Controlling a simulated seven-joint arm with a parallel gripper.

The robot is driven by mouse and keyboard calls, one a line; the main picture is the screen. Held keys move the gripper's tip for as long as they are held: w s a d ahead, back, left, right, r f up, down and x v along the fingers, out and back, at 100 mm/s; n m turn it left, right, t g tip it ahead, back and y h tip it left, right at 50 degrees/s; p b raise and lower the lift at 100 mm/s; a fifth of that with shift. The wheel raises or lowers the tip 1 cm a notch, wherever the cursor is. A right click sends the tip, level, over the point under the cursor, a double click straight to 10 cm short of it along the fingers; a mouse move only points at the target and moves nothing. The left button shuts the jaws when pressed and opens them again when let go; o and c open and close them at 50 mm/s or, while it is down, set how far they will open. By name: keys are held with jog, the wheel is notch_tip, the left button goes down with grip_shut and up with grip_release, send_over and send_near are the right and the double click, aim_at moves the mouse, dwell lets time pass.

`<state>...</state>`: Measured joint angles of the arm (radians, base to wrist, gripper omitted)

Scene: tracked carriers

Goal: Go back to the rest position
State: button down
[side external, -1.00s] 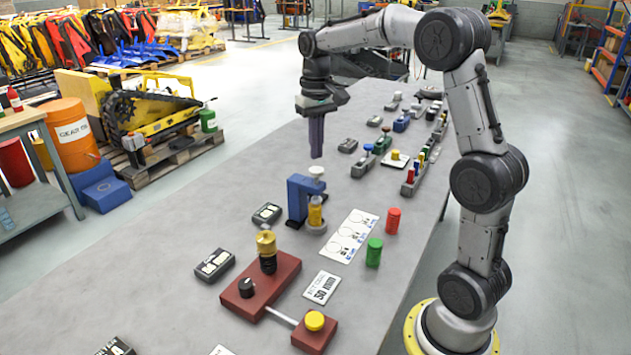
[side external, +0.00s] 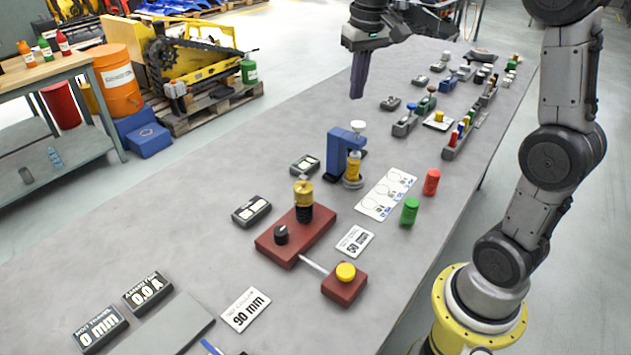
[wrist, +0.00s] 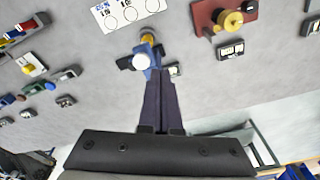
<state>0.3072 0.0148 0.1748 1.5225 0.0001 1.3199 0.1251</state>
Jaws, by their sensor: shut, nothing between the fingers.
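My gripper (side external: 357,90) hangs above the grey table, pointing down, with its long dark fingers together and nothing between them. In the wrist view the shut fingers (wrist: 160,85) reach up the middle of the picture, their tips just below the blue press. The blue press (side external: 338,152) stands upright on the table with a white knob on top and a yellow cylinder (side external: 353,166) in it. In the side view my gripper is above and beyond the press, apart from it. No rest position marker shows.
A red block fixture (side external: 318,229) with brass and black knobs stands nearer the camera. Several small parts and racks fill the table's far end.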

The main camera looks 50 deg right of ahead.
jog(key=s+a+r+n+t, duration=0.2)
jog(key=s+a+n+t, duration=0.1)
jog(key=s+a, duration=0.75)
jog(key=s+a+f+n+t, duration=0.1)
jog(key=s+f+n, duration=0.1)
jog(key=s+f, duration=0.5)
jog(key=shift+s+f, duration=0.4)
jog(key=shift+s, duration=0.85)
